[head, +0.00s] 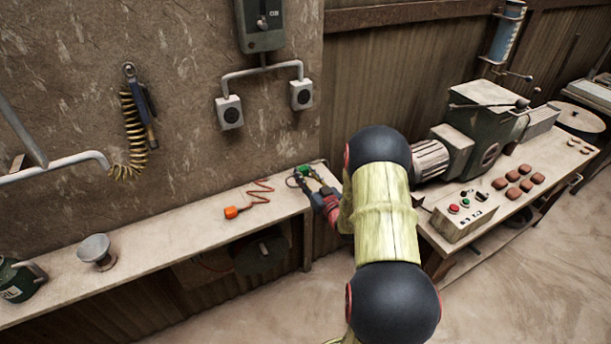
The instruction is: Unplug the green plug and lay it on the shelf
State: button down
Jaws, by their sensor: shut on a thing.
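The green plug (303,171) is at the right end of the shelf (167,246), at my gripper's tips. My gripper (309,181) is shut on it, low over the shelf top or at it; I cannot tell whether the plug touches the shelf. Two grey wall sockets, the left socket (230,113) and the right socket (301,95), show dark round faces with no plug in them. My arm hides part of the area right of the shelf.
An orange plug (231,212) with a coiled cord lies on the shelf, left of my gripper. A grey funnel-like thing (96,251) and a dark green can (18,280) stand further left. A press machine (478,140) and control box (462,213) stand on the right bench.

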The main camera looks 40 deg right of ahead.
jog(key=shift+f+b, duration=1.1)
jog(key=shift+f, duration=1.2)
jog(key=c, duration=1.3)
grip_release()
jog(key=shift+r, duration=0.15)
jog(key=shift+s+a+r+p, duration=0.2)
jog(key=shift+s+r+p, duration=0.3)
jog(key=shift+s+r, duration=0.2)
jog(key=shift+s+a+r+p, duration=0.15)
jog(key=shift+s+r+p, duration=0.35)
jog(key=shift+s+r, duration=0.2)
jog(key=shift+s+a+r+p, duration=0.2)
jog(key=shift+s+r+p, duration=0.25)
jog(key=shift+s+r, duration=0.3)
jog(key=shift+s+a+r+p, duration=0.2)
jog(key=shift+s+r+p, duration=0.3)
jog(key=shift+s, duration=0.4)
jog(key=shift+s+a+r+p, duration=0.2)
jog(key=shift+s+r+p, duration=0.15)
jog(key=shift+s+r, duration=0.45)
